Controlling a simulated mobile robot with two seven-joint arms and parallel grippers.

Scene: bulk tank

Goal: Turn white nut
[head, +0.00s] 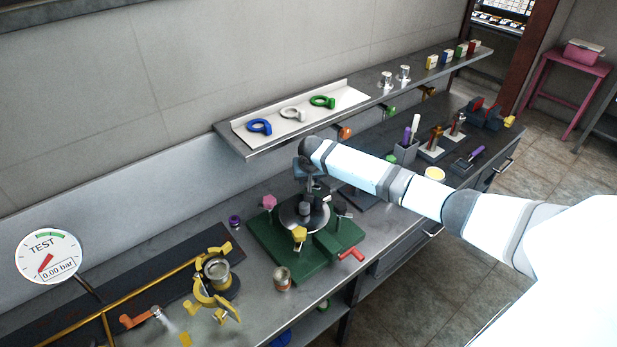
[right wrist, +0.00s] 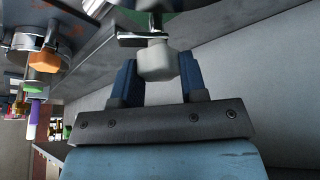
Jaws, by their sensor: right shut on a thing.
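In the right wrist view, the white nut (right wrist: 156,63) sits between the two blue fingers of my right gripper (right wrist: 157,72), on a metal stem. The gripper is shut on it. In the head view my right gripper (head: 311,172) points down at the back of the green fixture (head: 275,250), and the white nut cannot be made out there. The fixture has a round metal cover with a pink knob (head: 268,202), a yellow knob (head: 299,234) and a black knob (head: 342,209) around it. My left gripper is not in view.
A shelf (head: 235,142) above the bench carries blue, white and green rings. A pressure gauge (head: 48,255) reads 0.00 bar. A yellow clamp (head: 213,300) and a small jar (head: 282,278) stand left of and in front of the fixture. A red handle (head: 351,254) juts from its right side.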

